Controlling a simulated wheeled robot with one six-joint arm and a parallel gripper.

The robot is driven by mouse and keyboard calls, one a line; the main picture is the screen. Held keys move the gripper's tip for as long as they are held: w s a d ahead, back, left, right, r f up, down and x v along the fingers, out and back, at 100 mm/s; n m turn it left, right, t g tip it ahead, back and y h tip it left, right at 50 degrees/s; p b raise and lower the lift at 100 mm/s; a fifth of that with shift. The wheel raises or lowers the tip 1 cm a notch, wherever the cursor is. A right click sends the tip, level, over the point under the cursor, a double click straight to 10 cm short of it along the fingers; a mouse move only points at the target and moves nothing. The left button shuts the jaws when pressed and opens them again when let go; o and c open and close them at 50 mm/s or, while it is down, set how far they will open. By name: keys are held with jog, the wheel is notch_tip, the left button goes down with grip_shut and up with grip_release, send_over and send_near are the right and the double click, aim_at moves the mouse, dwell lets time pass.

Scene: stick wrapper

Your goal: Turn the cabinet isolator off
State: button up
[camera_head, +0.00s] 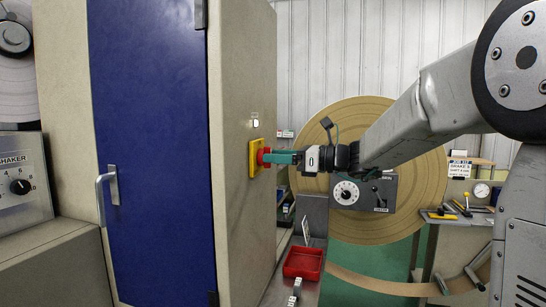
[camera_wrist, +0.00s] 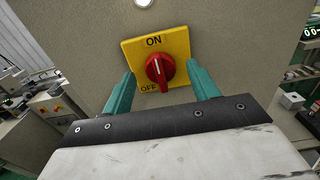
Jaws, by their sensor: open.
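The cabinet isolator is a red rotary knob (camera_wrist: 160,70) on a yellow plate marked ON at the top and OFF at the lower left. The white mark on the knob points up, toward ON. In the head view the yellow plate (camera_head: 254,158) sits on the right side of the beige cabinet (camera_head: 240,225). My gripper (camera_head: 270,157) reaches in from the right, level with the knob. In the wrist view its two green fingers (camera_wrist: 160,82) are open, one on each side of the knob. I cannot tell whether they touch it.
The cabinet's blue door (camera_head: 155,150) with a handle is at left. A small indicator (camera_wrist: 143,2) sits above the plate. A red tray (camera_head: 303,263) lies below my arm. A large tan roll (camera_head: 420,180) and a grey dial box (camera_head: 362,192) stand behind it.

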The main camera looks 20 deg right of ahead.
jog(key=shift+w+a, duration=0.4)
jog(key=shift+a, duration=0.2)
